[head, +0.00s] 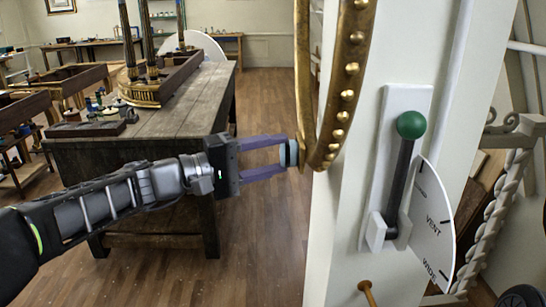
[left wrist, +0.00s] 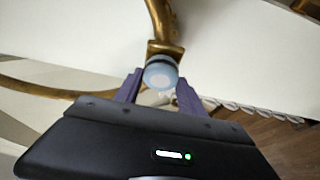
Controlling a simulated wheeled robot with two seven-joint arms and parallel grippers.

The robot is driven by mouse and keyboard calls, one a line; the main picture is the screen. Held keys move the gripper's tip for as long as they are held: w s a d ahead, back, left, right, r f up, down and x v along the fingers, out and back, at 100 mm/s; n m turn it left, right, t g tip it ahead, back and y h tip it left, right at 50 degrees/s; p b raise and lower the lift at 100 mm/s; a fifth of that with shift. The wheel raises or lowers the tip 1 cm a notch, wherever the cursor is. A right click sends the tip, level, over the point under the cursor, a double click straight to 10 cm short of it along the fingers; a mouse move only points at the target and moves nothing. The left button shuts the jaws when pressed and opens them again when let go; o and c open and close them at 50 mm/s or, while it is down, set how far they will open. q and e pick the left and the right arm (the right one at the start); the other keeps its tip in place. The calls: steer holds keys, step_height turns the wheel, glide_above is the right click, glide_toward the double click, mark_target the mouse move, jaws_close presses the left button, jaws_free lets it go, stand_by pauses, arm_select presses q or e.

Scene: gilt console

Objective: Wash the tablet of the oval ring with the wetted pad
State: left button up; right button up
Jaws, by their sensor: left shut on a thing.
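The gilt oval ring (head: 355,40) with bead studs stands at the white post. A small gilt tablet (head: 301,146) sits on its lower left side; it also shows in the left wrist view (left wrist: 166,47). My left gripper (head: 284,156) reaches in from the left, its purple fingers shut on a pale blue round pad (head: 293,153). In the left wrist view the pad (left wrist: 161,75) sits between the fingertips, right up against the tablet and covering part of its face. Whether they touch is hard to tell. My right gripper is not in view.
A white post (head: 340,220) stands right behind the ring. It carries a lever with a green knob (head: 411,124) and a white dial plate (head: 432,220). A wooden workbench (head: 190,115) is at left. Open floor lies below my left arm.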

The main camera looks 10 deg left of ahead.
arm_select(q)
steer(key=w, duration=0.3)
steer(key=shift+a+p, duration=0.35)
stand_by(0.3)
steer(key=shift+r+b, duration=0.1)
steer(key=shift+b, duration=0.2)
steer(key=shift+s+d, duration=0.1)
steer(key=shift+s, duration=0.05)
